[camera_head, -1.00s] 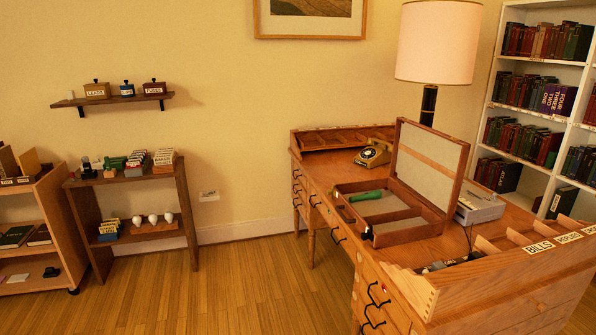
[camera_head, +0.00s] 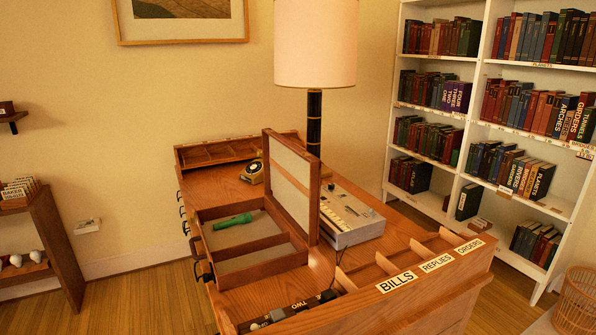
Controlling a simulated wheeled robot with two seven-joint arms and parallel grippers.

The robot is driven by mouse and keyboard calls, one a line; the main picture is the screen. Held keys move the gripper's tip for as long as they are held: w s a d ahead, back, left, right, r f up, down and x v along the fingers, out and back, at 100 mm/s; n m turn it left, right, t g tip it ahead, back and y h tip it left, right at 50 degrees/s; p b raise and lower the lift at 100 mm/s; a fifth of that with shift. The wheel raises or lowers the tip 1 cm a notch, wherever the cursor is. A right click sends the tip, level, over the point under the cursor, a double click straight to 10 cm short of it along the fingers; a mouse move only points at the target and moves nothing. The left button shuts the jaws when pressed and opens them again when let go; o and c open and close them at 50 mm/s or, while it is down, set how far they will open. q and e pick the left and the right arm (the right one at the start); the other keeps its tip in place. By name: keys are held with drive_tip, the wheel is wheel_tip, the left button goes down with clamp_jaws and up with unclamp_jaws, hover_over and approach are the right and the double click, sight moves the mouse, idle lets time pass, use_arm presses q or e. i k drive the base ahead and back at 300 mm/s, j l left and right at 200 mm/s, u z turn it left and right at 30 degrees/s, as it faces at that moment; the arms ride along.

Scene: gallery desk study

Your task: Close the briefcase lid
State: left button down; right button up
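The wooden briefcase (camera_head: 254,262) lies on the desk (camera_head: 374,259) with its lid (camera_head: 290,187) standing upright, open. The lid has a pale inner panel in a wooden frame and rises on the right side of the base. The base has two grey-lined compartments, and a green object (camera_head: 232,222) lies in the far one. Neither of my grippers is in view.
A lamp (camera_head: 315,45) and a grey device with knobs (camera_head: 347,215) stand close behind the lid. A telephone (camera_head: 254,171) sits beyond the briefcase. An organizer labelled BILLS, REPLIES, ORDERS (camera_head: 437,264) is at the near right. Floor is clear left of the desk.

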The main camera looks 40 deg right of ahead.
sight(292, 175)
drive_tip(key=l, duration=0.75)
drive_tip(key=k+l, duration=0.1)
drive_tip(key=l, duration=0.7)
drive_tip(key=l+u, duration=0.1)
drive_tip(key=l, duration=0.65)
drive_tip(key=k+l, duration=0.1)
drive_tip(key=l, duration=0.65)
drive_tip(key=k+l, duration=0.1)
drive_tip(key=l, duration=0.65)
drive_tip(key=l+u, duration=0.15)
drive_tip(key=l, duration=0.25)
drive_tip(key=k+l+u, duration=0.1)
drive_tip(key=l, duration=0.3)
drive_tip(key=k, duration=0.05)
